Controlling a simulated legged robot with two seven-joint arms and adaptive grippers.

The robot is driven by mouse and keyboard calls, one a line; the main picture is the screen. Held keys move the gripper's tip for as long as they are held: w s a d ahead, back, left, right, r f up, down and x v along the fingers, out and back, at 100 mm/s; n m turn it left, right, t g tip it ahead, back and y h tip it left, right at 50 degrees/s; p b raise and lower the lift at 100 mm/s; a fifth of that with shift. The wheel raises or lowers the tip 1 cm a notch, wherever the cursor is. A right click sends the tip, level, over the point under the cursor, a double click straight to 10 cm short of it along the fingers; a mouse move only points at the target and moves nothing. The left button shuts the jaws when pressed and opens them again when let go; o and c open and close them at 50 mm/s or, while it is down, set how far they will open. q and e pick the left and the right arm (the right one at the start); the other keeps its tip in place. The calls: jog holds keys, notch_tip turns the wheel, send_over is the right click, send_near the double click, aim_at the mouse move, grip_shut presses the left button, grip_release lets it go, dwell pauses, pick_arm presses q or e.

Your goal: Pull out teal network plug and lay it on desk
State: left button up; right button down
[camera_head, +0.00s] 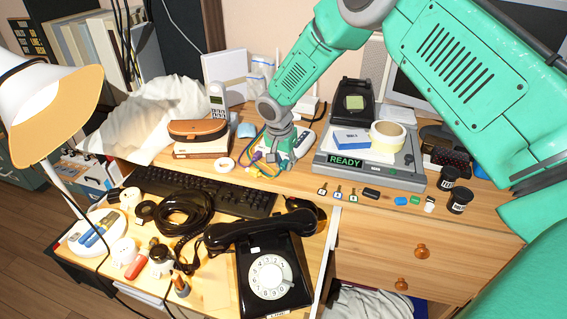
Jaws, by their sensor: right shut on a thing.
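My right arm reaches in from the upper right, and its gripper (270,160) is low over the desk (490,220), among coloured network cables. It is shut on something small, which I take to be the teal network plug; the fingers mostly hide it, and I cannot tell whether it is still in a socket. A white device (301,147) stands right beside the gripper. Yellow and purple plugs (256,171) lie close to the fingers. My left gripper is not in view.
A black keyboard (200,190) and a black dial phone (262,262) lie in front. A grey machine marked READY (400,172) stands to the right, with small tagged items before it. A brown case (198,130) and a cordless phone (217,98) are to the left.

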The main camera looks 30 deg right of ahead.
jog(key=shift+d, duration=0.15)
jog(key=shift+a, duration=0.25)
jog(key=shift+s+a, duration=0.25)
jog(key=shift+s+a, duration=0.1)
jog(key=shift+s+a+p, duration=0.25)
jog(key=shift+a+p, duration=0.1)
jog(key=shift+a, duration=0.25)
jog(key=shift+w+d+p+v, duration=0.1)
jog(key=shift+d+p+v, duration=0.05)
jog(key=shift+p+v, duration=0.8)
jog(key=shift+w+d+p+v, duration=0.1)
jog(key=shift+d+p+v, duration=0.1)
jog(key=shift+p+v, duration=0.7)
jog(key=shift+r, duration=0.25)
